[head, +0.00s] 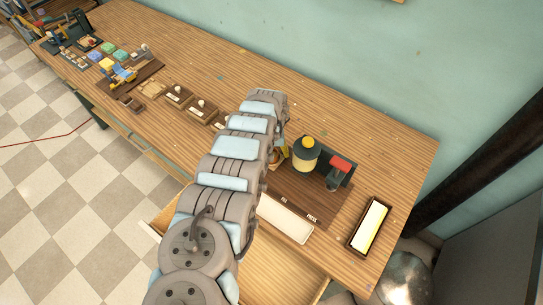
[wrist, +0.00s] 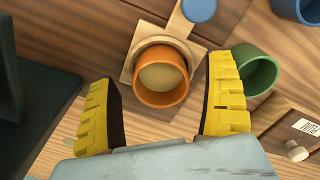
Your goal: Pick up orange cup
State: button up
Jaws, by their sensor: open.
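The orange cup (wrist: 161,78) stands in the wrist view on a small square wooden holder, with a tan fill or bottom showing inside it. My gripper (wrist: 163,105) is open, with its two yellow ribbed fingers apart. The cup lies between and just beyond the fingers in the picture; I see no contact. In the head view my arm covers most of the spot where the gripper is, and I cannot make out the orange cup clearly there.
A green cup (wrist: 257,70) lies close to the right finger. A blue cup (wrist: 298,8) is at the top right corner. A wooden box with a knob (wrist: 297,150) is at lower right. In the head view a yellow-topped container (head: 305,152) and a red-topped press (head: 340,170) stand beside my arm.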

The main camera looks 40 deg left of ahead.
jog(key=c, duration=1)
jog(key=shift+r, duration=0.1)
jog(key=shift+c, duration=0.2)
